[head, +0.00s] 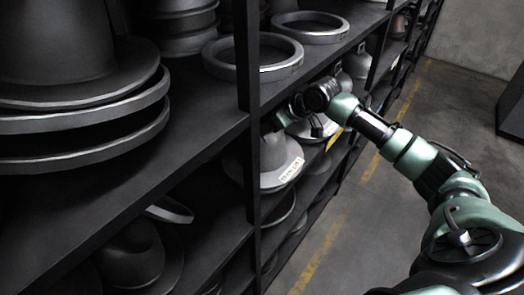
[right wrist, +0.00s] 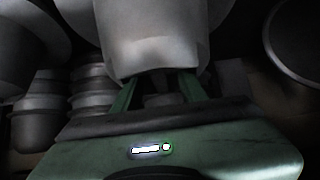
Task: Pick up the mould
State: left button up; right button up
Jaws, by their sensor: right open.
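A grey hat-shaped mould (head: 275,158) with a domed crown, a wide brim and a white label on its rim sits on the middle shelf in the head view. My right arm reaches in from the right, and its wrist is just behind and above this mould; its fingertips are hidden there. In the right wrist view my right gripper (right wrist: 158,88) is open, with its two green fingers apart. A pale grey mould (right wrist: 155,45) is close in front of them and covers their tips. I cannot tell whether they touch it. My left gripper is not in view.
The dark shelf (head: 195,150) holds large stacked brimmed moulds (head: 75,90) at left and flat rings (head: 253,58) above. A shelf upright (head: 247,60) stands left of the labelled mould. More moulds crowd around the gripper. The concrete aisle (head: 365,225) at right has free floor.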

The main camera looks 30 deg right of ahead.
jog(key=shift+s, duration=0.1)
grip_shut()
dwell(1.1)
jog(key=shift+r, duration=0.35)
jog(key=shift+w+f, duration=0.1)
jog(key=shift+w, duration=0.1)
